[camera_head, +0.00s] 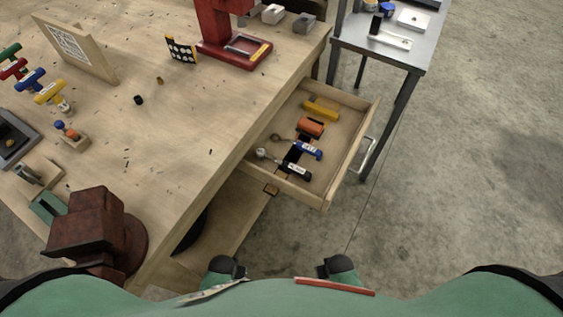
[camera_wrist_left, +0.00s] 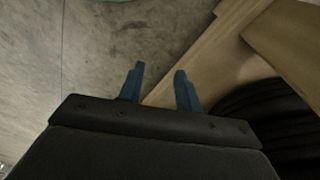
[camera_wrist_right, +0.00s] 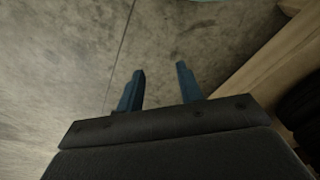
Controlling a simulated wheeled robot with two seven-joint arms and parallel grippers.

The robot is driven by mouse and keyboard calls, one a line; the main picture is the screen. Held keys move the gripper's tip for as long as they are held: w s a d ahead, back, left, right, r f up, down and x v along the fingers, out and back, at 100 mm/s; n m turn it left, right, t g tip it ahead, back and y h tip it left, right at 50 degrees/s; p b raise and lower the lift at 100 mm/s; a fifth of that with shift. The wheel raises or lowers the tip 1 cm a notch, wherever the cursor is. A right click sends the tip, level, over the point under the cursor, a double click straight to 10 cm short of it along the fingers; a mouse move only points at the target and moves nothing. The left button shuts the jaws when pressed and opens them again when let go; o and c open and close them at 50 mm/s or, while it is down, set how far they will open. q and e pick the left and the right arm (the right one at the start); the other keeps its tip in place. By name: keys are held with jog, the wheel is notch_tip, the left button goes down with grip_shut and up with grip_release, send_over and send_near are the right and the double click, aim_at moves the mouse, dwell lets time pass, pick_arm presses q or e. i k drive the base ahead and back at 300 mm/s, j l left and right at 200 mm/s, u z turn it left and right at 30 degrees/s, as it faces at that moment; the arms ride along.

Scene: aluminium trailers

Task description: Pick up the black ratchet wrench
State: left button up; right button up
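The black-handled ratchet wrench (camera_head: 284,164) lies in the open wooden drawer (camera_head: 325,192), near the drawer's front-left part in the head view. A similar wrench with a blue handle (camera_head: 307,150) lies just beyond it. My left gripper (camera_wrist_left: 159,70) is open and empty, its two blue fingers apart over the floor and a wooden edge. My right gripper (camera_wrist_right: 160,69) is open and empty over the bare floor. Neither wrench shows in the wrist views, and both grippers' fingers are not clearly visible in the head view.
An orange object (camera_head: 311,127) and a yellow tool (camera_head: 321,109) share the drawer. The wooden workbench (camera_head: 185,130) carries a red press (camera_head: 232,45) and a rusty vise (camera_head: 95,225). A metal side table (camera_head: 385,45) stands behind the drawer. Floor to the right is clear.

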aim_at(260, 153)
jog(key=k+l, duration=0.25)
jog(key=k, duration=0.2)
jog(key=k+l+u, duration=0.15)
jog(key=k, duration=0.3)
jog(key=k+l, duration=0.3)
jog(key=k, duration=0.15)
jog(key=u, duration=0.05)
